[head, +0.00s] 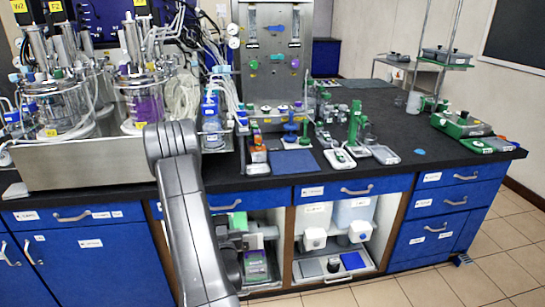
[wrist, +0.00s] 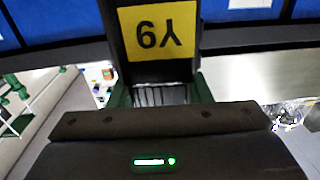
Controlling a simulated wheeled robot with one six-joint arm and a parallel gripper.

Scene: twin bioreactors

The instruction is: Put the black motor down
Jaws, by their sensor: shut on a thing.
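The black motor (wrist: 157,35) fills the top middle of the wrist view. It carries a yellow label that reads Y9 upside down. My gripper (wrist: 160,92) is shut on it, with green finger parts on either side of a ribbed dark section. In the head view my arm rises in front of the bench and folds at its top. The black bench top (head: 340,100) runs behind my arm. A strip of its dark edge seems to cross the wrist view beside the motor.
Two glass bioreactor vessels (head: 143,105) stand in a metal tray (head: 110,162) on the left. Small devices and a blue mat (head: 294,163) lie near the bench's front edge. Green-based scales (head: 463,125) stand at right. Bare bench lies between. Blue drawers (head: 455,177) are below.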

